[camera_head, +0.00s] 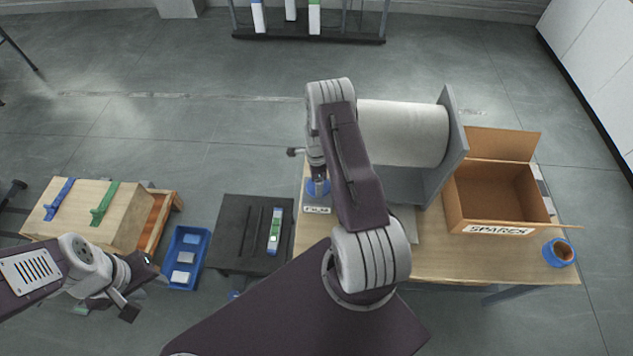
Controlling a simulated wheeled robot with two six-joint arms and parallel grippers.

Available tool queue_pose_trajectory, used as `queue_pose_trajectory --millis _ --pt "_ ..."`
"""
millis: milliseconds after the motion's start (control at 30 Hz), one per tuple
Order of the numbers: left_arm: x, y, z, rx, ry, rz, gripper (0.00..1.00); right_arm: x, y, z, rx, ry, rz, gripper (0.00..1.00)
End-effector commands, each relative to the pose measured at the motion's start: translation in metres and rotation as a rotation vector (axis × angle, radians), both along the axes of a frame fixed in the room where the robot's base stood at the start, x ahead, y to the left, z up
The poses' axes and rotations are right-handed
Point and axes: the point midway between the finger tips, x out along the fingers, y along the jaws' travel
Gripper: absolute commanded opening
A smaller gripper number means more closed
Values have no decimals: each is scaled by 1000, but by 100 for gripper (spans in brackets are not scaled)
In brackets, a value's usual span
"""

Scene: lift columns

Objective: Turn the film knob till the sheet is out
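The film roll (405,133) is a large white cylinder lying sideways in a grey stand (452,135) on the wooden table. A FILM label (317,210) is at the table's left side. Just above it is a round blue piece, the film knob (313,190). My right gripper (318,184) points down at the knob from above, very close to it. Its fingertips are too small and covered to tell whether they grip. My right forearm hides part of the stand and the roll's left end. My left gripper (151,268) is at lower left, apart from everything, its fingers seemingly spread and empty.
An open cardboard box (497,195) labelled SPARES and a blue tape roll (559,252) are on the table's right. A black stand (235,235) with a level, a blue tray (186,240) and a wooden box (120,225) are to the left.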

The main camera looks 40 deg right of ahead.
Motion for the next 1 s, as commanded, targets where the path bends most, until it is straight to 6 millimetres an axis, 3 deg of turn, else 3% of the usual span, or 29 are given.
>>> queue_pose_trajectory --millis 700,733,767,1000 --pt "0 0 -5 0 0 0 36 1 -1 1 -1 -2 -78 40" --pt "0 0 -5 0 0 0 36 1 -1 1 -1 -2 -78 88" --pt "0 0 -5 0 0 0 36 1 -1 1 -1 -2 -78 97" --pt "0 0 -5 0 0 0 36 1 -1 1 0 -1 -78 100"
